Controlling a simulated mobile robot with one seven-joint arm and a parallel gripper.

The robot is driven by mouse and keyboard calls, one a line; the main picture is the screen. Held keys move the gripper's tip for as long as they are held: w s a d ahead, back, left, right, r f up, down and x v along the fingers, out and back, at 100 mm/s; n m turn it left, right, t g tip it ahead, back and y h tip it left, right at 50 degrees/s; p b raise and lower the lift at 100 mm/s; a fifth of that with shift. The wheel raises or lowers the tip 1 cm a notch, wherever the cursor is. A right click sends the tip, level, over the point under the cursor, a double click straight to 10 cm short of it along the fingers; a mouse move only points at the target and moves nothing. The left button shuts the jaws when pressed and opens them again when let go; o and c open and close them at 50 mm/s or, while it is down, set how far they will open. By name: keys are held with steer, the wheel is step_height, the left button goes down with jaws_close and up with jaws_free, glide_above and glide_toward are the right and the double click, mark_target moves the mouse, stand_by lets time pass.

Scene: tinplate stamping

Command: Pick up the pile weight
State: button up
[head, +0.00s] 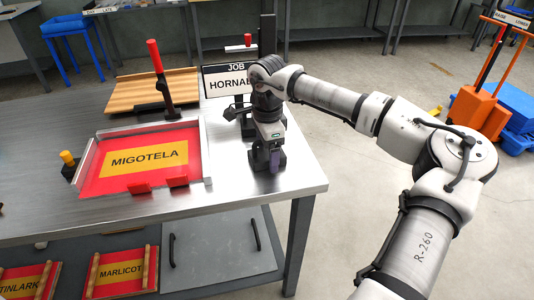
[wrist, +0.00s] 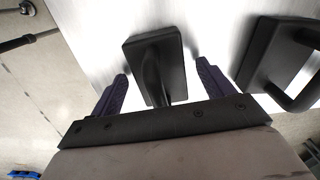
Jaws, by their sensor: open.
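A black block with an upright handle, which looks like the pile weight (wrist: 155,50), stands on the steel table. In the wrist view it lies between the two dark purple fingers of my gripper (wrist: 160,78), with its handle reaching back toward the palm. The fingers are open, one on each side, with gaps visible. In the head view my gripper (head: 273,158) points down at the table's right end, and the block (head: 259,161) is partly hidden behind it. I cannot tell how far the fingertips are above the tabletop.
A second black piece with a loop handle (wrist: 277,55) stands close on the right in the wrist view. A red tray with a MIGOTELA sheet (head: 145,160) lies to the left. A JOB sign (head: 228,80) stands behind my gripper. The table's right edge is near.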

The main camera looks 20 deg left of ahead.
jaws_close()
steer(key=shift+r, duration=0.1)
stand_by(0.4)
steer(key=shift+r, duration=0.1)
